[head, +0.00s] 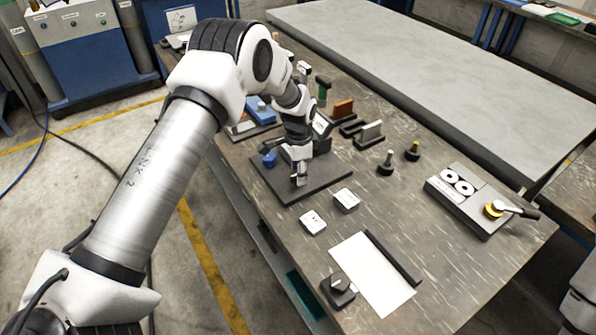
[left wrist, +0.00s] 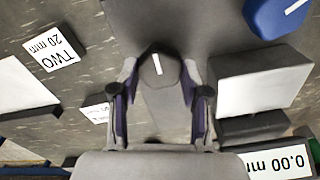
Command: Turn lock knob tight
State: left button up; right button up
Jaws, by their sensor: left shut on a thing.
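The lock knob (left wrist: 157,70) is dark with a white line on its top, seen in the left wrist view. My left gripper (left wrist: 158,82) is shut on it, with one finger at each side. In the head view my left gripper (head: 300,180) points down over the dark base plate (head: 326,172). The gripper and arm hide most of the microscope arm there. A blue knob (head: 268,160) stands just left of the gripper, and it also shows at the top right of the left wrist view (left wrist: 280,17). My right gripper is not in view.
Two white-topped blocks (head: 313,222) (head: 346,200) lie in front of the plate. One label (left wrist: 55,48) reads "TWO 20 mm". A readout (left wrist: 283,162) reads "0.00 mm". A white sheet (head: 372,275), small dark knobs (head: 387,164) and a grey fixture (head: 470,205) stand rightward.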

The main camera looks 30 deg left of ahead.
pick_arm(q)
jog(key=shift+s+d+f, duration=0.1)
jog(key=shift+s+f, duration=0.05)
jog(key=shift+f, duration=0.05)
jog(key=o, duration=1.1)
jog(key=shift+o, duration=0.2)
jog(key=shift+w+d, duration=0.1)
jog(key=shift+w, duration=0.15)
notch_tip(320, 180, up, 12)
